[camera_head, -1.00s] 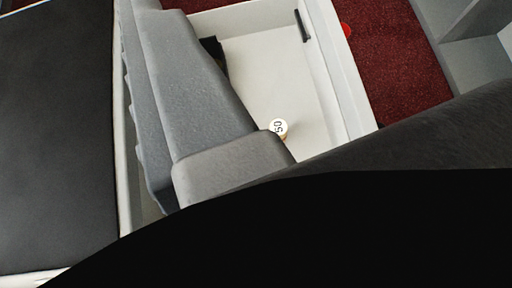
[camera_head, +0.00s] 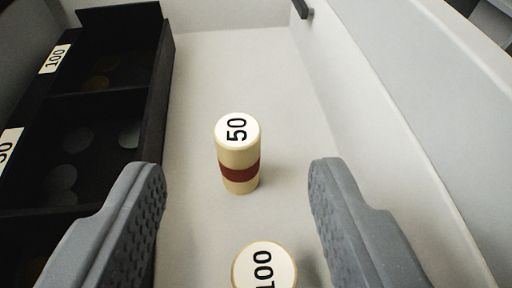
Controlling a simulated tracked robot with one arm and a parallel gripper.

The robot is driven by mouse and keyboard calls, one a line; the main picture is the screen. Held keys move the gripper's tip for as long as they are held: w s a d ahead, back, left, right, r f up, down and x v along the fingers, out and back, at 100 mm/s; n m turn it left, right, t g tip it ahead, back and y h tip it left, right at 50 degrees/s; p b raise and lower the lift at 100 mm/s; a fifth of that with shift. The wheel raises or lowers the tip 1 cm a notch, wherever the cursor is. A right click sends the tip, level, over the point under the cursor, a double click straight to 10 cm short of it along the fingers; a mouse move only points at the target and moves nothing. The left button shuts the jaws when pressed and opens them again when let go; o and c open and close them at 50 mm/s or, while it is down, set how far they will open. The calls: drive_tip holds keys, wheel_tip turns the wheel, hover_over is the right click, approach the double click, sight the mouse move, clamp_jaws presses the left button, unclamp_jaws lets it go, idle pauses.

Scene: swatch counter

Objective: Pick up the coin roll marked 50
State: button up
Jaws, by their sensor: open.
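The coin roll marked 50 (camera_head: 239,158) stands upright on the pale floor of a drawer. It is tan with a dark red band and a white top that reads 50. My gripper (camera_head: 236,190) is open, with one grey finger to the left and one to the right in the lower part of the view. The roll is between and slightly beyond the fingertips, with clear space on both sides, and neither finger touches it. A second roll marked 100 (camera_head: 265,268) stands nearer, low between the fingers, partly cut off by the bottom edge.
A black coin tray (camera_head: 150,120) with several compartments holding coins runs along the left, with labels 100 and 50. The pale drawer wall (camera_head: 400,110) rises on the right. A dark handle-like bar (camera_head: 302,9) is at the top. Drawer floor beyond the 50 roll is clear.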

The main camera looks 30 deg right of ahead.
sight(241, 145)
drive_tip(key=shift+f+b+x, duration=0.15)
drive_tip(key=shift+b+x, duration=0.25)
drive_tip(key=shift+x, duration=0.9)
drive_tip(key=shift+f+b+x, duration=0.2)
drive_tip(key=shift+b+x, duration=0.15)
drive_tip(key=shift+x, duration=0.95)
drive_tip(key=shift+s, duration=0.1)
clamp_jaws()
